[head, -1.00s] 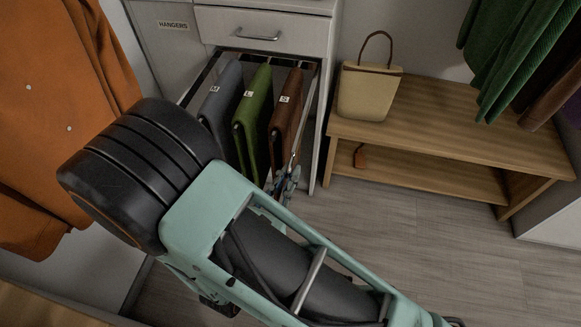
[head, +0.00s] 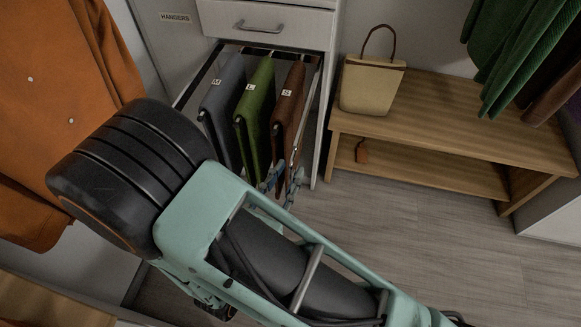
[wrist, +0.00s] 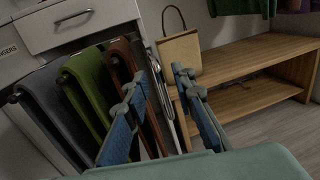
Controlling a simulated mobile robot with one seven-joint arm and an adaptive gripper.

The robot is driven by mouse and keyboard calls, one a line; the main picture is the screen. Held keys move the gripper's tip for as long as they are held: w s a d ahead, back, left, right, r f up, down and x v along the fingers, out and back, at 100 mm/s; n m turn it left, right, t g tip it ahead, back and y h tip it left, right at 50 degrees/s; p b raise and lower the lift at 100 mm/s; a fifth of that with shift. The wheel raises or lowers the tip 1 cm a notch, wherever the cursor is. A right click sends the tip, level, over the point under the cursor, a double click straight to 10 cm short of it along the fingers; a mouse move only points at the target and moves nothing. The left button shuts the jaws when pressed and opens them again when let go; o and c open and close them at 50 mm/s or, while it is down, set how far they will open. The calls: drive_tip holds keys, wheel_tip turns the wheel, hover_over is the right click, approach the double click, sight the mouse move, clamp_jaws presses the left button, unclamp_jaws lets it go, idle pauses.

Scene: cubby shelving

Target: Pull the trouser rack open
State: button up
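The trouser rack (head: 314,84) stands pulled out below a white drawer, its metal side rail running forward. Grey, green and brown trousers labelled M, L and S hang from it. The rack's side rail also shows in the wrist view (wrist: 159,88). My gripper (head: 284,178) is at the right front of the rack, beside the brown trousers (head: 288,108). In the wrist view my gripper (wrist: 155,108) has its two blue-padded fingers spread, with the rail seen between them; I cannot tell whether either finger touches it. My arm hides the rack's front left part.
The closed white drawer (head: 275,27) is above the rack. A wooden bench (head: 450,125) with a lower shelf stands right, holding a beige bag (head: 370,90). Orange clothing (head: 60,150) hangs left, green clothing (head: 515,50) upper right. The floor (head: 400,230) before the bench is clear.

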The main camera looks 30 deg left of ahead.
drive_tip(key=s, duration=1)
drive_tip(key=shift+d, duration=0.25)
